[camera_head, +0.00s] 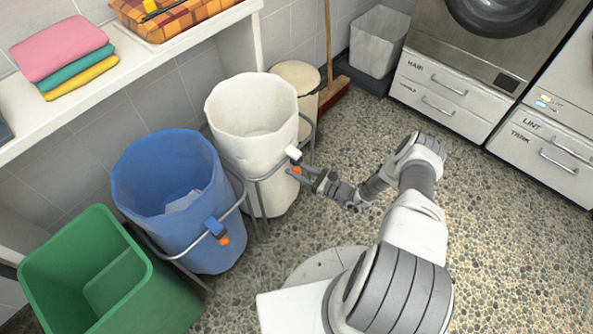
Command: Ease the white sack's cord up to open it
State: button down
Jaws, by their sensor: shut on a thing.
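The white sack (231,132) stands upright in a grey metal hoop frame, between the blue sack and a cream bin. Its mouth is wide and round, and its inside shows. At its front right hang a white cord lock (293,153) and a small orange piece (296,169) just below. My gripper (302,172) reaches in from the right and is shut at the orange piece, just outside the sack's wall. The fingertips are small here, and the cord itself is too thin to make out.
The blue sack (140,185) with its own blue and orange toggle stands close on the left, then a green bin (160,304). A cream lidded bin (297,75) stands behind. Towels (62,48) lie on the shelf. The speckled floor at right is clear.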

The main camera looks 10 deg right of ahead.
jog(key=shift+r, duration=0.3)
jog(key=c, duration=0.5)
grip_release()
jog(key=p+v, duration=0.2)
jog(key=v, duration=1.5)
jog(key=shift+s+d+r, duration=0.1)
jog(key=shift+d, duration=0.05)
